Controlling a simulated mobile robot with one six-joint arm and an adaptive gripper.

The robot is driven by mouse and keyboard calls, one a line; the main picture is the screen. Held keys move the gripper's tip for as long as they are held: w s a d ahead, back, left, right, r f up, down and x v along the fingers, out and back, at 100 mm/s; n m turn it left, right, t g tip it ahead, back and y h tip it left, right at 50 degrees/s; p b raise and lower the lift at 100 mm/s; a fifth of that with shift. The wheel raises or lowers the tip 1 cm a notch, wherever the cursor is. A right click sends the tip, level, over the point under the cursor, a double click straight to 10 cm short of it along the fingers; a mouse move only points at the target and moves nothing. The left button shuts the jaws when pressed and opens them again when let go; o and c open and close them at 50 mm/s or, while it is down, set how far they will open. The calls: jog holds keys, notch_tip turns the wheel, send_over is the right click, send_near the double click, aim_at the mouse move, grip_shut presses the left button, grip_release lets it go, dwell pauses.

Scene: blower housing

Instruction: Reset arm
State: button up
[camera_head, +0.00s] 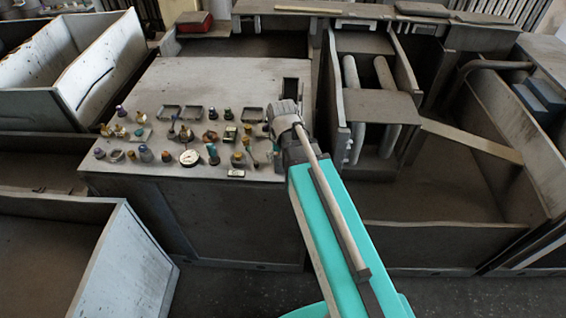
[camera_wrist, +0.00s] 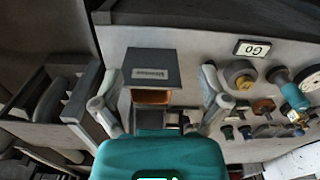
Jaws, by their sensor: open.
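My arm (camera_head: 335,225) is teal and reaches up from the bottom of the head view. Its grey end with my gripper (camera_head: 284,110) is over the right edge of a panel table (camera_head: 230,78). The fingers are too small to make out there. In the wrist view, my gripper (camera_wrist: 160,88) has its two grey fingers spread wide, open and empty. A dark grey labelled block (camera_wrist: 152,66) with an orange part under it shows between and beyond the fingers. I cannot tell whether they touch it.
Several knobs and buttons and a round white gauge (camera_head: 189,157) cover the panel's front. A label plate (camera_wrist: 252,49) and a teal-topped knob (camera_wrist: 293,92) are right of the fingers. Open metal bins (camera_head: 95,85) stand left. Two pipes (camera_head: 352,100) and a walled bay (camera_head: 430,190) lie right.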

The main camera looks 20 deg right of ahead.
jog(key=shift+s+f, duration=0.1)
jog(key=shift+s, duration=0.4)
jog(key=shift+s, duration=0.1)
jog(key=s, duration=0.1)
jog(key=s+n, duration=0.1)
jog(key=s, duration=0.1)
jog(key=s+n, duration=0.1)
jog(key=shift+s+f+b, duration=0.2)
jog(key=shift+f+b, duration=0.1)
jog(key=shift+b, duration=0.05)
